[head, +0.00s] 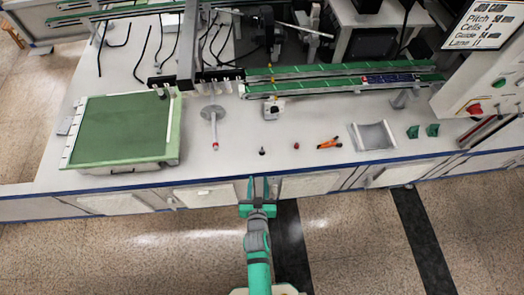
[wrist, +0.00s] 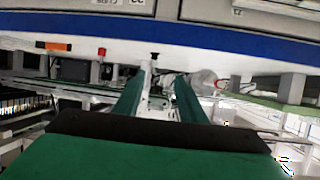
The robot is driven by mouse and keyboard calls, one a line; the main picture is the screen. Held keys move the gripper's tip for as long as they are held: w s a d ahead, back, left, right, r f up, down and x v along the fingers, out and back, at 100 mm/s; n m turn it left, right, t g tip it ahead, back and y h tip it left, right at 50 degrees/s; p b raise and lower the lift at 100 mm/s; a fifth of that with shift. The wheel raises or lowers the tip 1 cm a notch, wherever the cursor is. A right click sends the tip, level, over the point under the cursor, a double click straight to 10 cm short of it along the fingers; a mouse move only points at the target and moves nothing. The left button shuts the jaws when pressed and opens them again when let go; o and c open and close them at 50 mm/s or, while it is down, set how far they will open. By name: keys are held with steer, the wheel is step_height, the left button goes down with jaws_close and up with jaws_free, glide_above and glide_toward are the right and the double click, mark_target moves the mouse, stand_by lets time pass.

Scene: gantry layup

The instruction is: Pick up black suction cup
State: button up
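The black suction cup (head: 262,151) is a small dark piece standing on the white worktop near its front edge. In the wrist view, which looks upside down, a small black piece (wrist: 155,56) that appears to be this cup shows between the fingertips but farther off. My gripper (head: 263,184) has green fingers, is open and empty, and is in front of the bench edge, short of the cup. Its two fingers also show apart in the wrist view (wrist: 163,80).
A small red piece (head: 296,146), an orange tool (head: 329,143) and a grey curved tray (head: 374,136) lie to the right of the cup. A round-based stand (head: 214,137) is to its left, beyond it a green board (head: 120,130). The worktop around the cup is clear.

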glide_toward(262, 152)
steer(key=x, duration=0.5)
steer(key=shift+w+a+r, duration=0.2)
steer(key=shift+w+a, duration=0.2)
steer(key=shift+w, duration=0.05)
steer(key=shift+d+f+x, duration=0.1)
steer(key=shift+d+x, duration=0.05)
steer(key=shift+x, duration=0.75)
steer(key=shift+d+f+x, duration=0.1)
steer(key=shift+d+x, duration=0.1)
steer(key=shift+x, duration=0.65)
steer(key=shift+d+x, duration=0.15)
steer(key=shift+x, duration=0.75)
steer(key=shift+s, duration=0.15)
steer(key=shift+a, duration=0.1)
jaws_close()
